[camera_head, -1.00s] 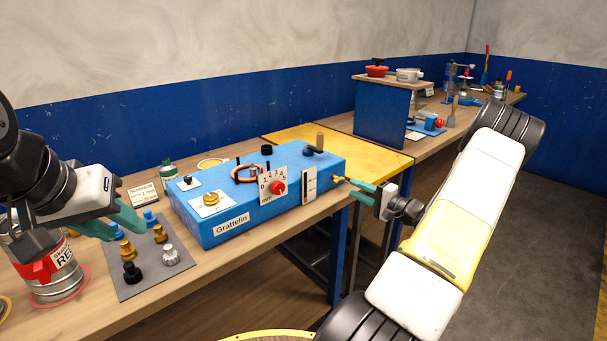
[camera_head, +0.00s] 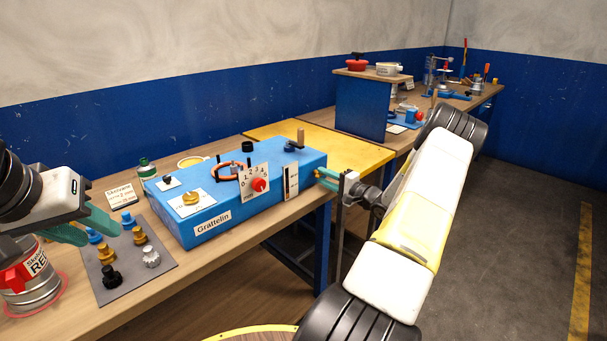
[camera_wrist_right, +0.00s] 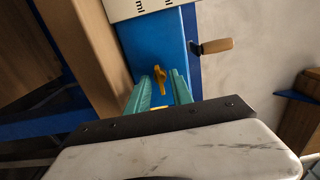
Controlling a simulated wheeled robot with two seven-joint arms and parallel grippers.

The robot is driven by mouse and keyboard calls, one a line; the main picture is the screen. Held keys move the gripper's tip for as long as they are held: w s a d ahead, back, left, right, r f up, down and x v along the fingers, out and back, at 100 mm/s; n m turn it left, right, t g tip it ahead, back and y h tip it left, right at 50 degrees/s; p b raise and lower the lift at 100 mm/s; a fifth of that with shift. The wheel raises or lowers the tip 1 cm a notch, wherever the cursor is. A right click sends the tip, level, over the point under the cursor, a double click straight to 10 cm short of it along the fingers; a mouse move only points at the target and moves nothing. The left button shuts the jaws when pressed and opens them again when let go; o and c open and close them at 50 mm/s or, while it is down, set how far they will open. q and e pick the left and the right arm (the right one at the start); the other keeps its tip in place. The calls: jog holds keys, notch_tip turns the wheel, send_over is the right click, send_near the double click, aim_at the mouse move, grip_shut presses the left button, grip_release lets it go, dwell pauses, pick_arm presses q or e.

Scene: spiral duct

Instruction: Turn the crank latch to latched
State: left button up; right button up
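The blue Grattelin box (camera_head: 240,205) stands on the bench. On its top right is a dark crank with an upright wooden handle (camera_head: 300,137), also in the right wrist view (camera_wrist_right: 214,46). A yellow lever (camera_wrist_right: 159,80) sits on the box's end face. Which one is the crank latch is not certain. My right gripper (camera_head: 325,178) is at the end face; in the right wrist view its green fingers (camera_wrist_right: 160,77) are apart, with the lever at or just beyond their tips. Contact cannot be told. My left gripper (camera_head: 102,237) is open and empty above the grey mat.
The grey mat (camera_head: 128,284) holds several knobs. A red-labelled can (camera_head: 38,275) stands at the left. The box carries a red dial knob (camera_head: 260,185) and a brass knob (camera_head: 190,198). A yellow-topped table (camera_head: 345,160) is behind the box. Floor at the right is open.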

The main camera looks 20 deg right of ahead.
grip_shut()
jog(key=shift+m, duration=0.3)
jog(key=m, duration=0.6)
jog(key=shift+m, duration=0.3)
jog(key=m, duration=1)
jog(key=shift+f, duration=0.1)
jog(key=shift+m, duration=0.4)
grip_release()
